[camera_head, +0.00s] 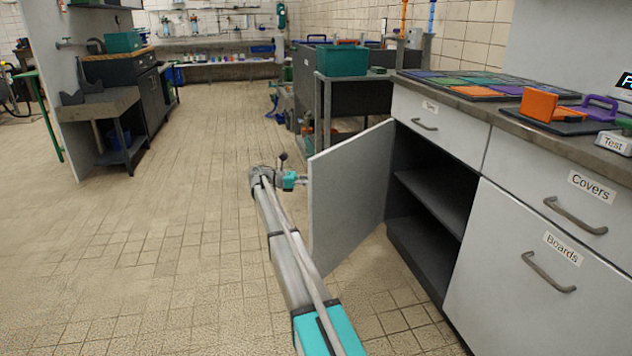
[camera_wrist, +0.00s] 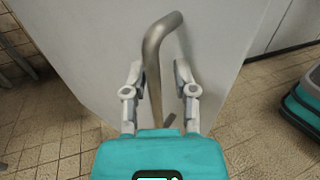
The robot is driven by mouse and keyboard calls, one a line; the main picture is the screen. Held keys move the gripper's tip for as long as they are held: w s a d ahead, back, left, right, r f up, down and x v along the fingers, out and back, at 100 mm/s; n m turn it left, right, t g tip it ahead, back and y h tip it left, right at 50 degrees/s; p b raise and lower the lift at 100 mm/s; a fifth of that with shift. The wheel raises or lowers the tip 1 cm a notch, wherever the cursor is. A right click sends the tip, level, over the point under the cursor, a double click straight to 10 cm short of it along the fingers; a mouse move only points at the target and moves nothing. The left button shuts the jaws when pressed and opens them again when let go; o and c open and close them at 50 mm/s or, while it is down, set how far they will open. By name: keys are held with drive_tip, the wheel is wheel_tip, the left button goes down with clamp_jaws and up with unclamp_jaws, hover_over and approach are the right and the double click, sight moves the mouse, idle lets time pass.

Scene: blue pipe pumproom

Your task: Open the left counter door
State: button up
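The left counter door (camera_head: 350,195) is a light grey panel swung wide open, standing out from the counter. Behind it the dark cabinet (camera_head: 440,200) shows a shelf and looks empty. In the wrist view the door's face (camera_wrist: 100,50) carries a curved metal handle (camera_wrist: 153,65). My gripper (camera_wrist: 159,68) has its two fingers apart, one on each side of the handle, with gaps visible beside it. In the head view my gripper (camera_head: 302,180) is at the door's outer face, and the door hides the handle area partly.
The counter top (camera_head: 540,125) holds colored boards and an orange tool (camera_head: 545,105). Drawers labelled Covers (camera_head: 545,195) and Boards (camera_head: 540,280) are shut at right. A dark cart with a green bin (camera_head: 342,60) stands behind the door. The tiled floor (camera_head: 170,200) at left is clear.

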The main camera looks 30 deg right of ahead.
drive_tip(key=shift+w+a+r, duration=0.1)
drive_tip(key=shift+a, duration=0.05)
drive_tip(key=shift+c, duration=1)
drive_tip(key=shift+w+a+r+t+p, duration=0.1)
drive_tip(key=shift+w+a+t+p, duration=0.1)
drive_tip(key=shift+a+t+p, duration=0.15)
clamp_jaws()
drive_tip(key=s+a+f+m+t+y+p, duration=0.1)
drive_tip(key=s+a+m+t+y+p, duration=0.2)
drive_tip(key=s+a, duration=0.6)
drive_tip(key=s+a+f+m+t+y+p, duration=0.1)
drive_tip(key=s+a+m+t+y+p, duration=0.2)
drive_tip(key=s, duration=1.2)
drive_tip(key=s+a+f+m+t+y+p, duration=0.1)
drive_tip(key=s+a+m+t+y+p, duration=0.2)
drive_tip(key=s+a+y+p, duration=0.6)
drive_tip(key=s+a+m, duration=0.2)
drive_tip(key=s+a, duration=0.1)
drive_tip(key=a, duration=0.3)
drive_tip(key=shift+s+a+m, duration=0.3)
drive_tip(key=shift+s+m, duration=0.05)
drive_tip(key=shift+m, duration=0.05)
drive_tip(key=shift+s, duration=0.15)
